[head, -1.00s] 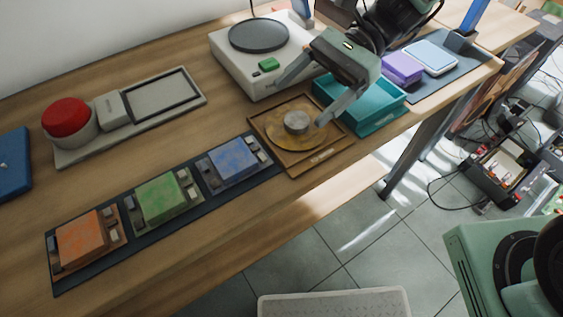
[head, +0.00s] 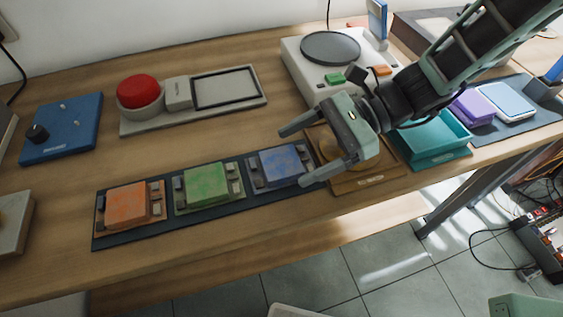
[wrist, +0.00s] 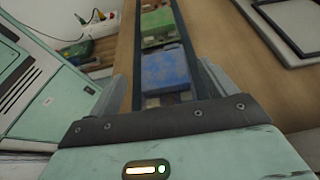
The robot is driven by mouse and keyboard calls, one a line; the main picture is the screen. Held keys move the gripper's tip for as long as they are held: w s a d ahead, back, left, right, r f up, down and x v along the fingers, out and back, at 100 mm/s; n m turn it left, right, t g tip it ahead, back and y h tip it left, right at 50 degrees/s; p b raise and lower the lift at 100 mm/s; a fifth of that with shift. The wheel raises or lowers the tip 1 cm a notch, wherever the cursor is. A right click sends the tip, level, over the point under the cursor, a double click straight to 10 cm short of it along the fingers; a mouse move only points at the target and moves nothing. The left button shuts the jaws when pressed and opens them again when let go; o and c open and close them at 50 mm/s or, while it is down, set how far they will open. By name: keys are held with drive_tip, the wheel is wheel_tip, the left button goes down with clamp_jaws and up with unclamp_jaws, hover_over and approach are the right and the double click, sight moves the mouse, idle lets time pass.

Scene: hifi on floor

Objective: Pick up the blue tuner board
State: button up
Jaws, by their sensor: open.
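The blue tuner board (head: 280,165) lies at the right end of a dark mat (head: 215,209) on the wooden bench. It carries a blue block with small grey parts beside it. My gripper (head: 292,155) is open and empty, its two fingers reaching left above the bench close to the board's right side. In the wrist view the blue board (wrist: 166,72) shows just beyond the gripper's palm, between the fingers' directions. The fingers do not visibly touch the board, and the exact height gap cannot be told.
A green board (head: 206,187) and an orange board (head: 128,207) lie left on the same mat. A wooden tray (head: 375,182) sits under my gripper, with a teal bin (head: 435,140) to its right. A red button unit (head: 138,91) stands behind. The bench's front edge is near.

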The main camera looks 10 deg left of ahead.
sight(271, 164)
drive_tip(key=x, duration=0.4)
drive_tip(key=shift+a, duration=0.3)
drive_tip(key=shift+c, duration=0.3)
drive_tip(key=c, duration=1)
drive_tip(key=shift+c, duration=0.2)
